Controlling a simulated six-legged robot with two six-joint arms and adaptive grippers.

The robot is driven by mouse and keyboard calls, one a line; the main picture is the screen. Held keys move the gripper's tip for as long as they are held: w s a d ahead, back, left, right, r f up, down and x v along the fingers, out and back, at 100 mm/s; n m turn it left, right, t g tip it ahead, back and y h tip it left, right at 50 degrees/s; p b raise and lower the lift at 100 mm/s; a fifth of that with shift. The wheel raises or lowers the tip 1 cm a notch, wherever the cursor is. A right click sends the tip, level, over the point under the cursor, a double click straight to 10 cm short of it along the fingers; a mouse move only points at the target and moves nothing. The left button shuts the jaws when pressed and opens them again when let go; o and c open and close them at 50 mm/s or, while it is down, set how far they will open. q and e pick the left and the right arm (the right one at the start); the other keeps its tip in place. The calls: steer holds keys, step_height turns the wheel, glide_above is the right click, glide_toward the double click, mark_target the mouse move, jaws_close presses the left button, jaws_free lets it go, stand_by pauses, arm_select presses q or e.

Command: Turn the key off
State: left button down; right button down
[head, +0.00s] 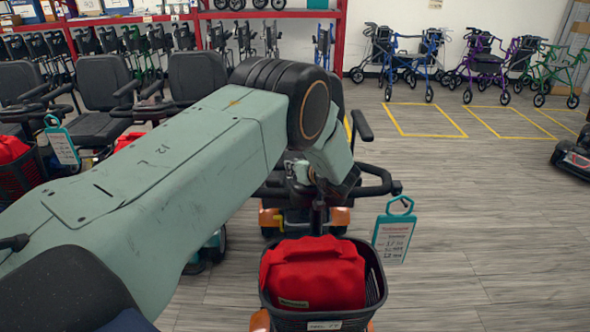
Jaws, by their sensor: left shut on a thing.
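A mobility scooter with orange trim (340,217) stands in front of me, its black handlebar (376,180) facing me. My left arm reaches across from the left and bends down to the scooter's control head. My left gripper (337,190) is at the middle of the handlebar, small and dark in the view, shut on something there. The key itself is too small and too covered by the gripper and wrist to make out. My right gripper is not in view.
A black front basket (376,290) with a red bag (314,274) sits below the handlebar. A teal tag (393,238) hangs at the handlebar's right end. More scooters (100,90) stand in a row at left. Walkers (485,62) line the back wall.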

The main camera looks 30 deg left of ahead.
arm_select(q)
steer(key=shift+w+r+n+g+y+b, duration=0.15)
steer(key=shift+r+n+g+y+b, duration=0.15)
steer(key=shift+n, duration=0.1)
steer(key=shift+a, duration=0.1)
steer(key=c, duration=1.7)
jaws_free()
steer(key=o, duration=0.4)
steer(key=shift+f, duration=0.15)
steer(key=v, duration=1.2)
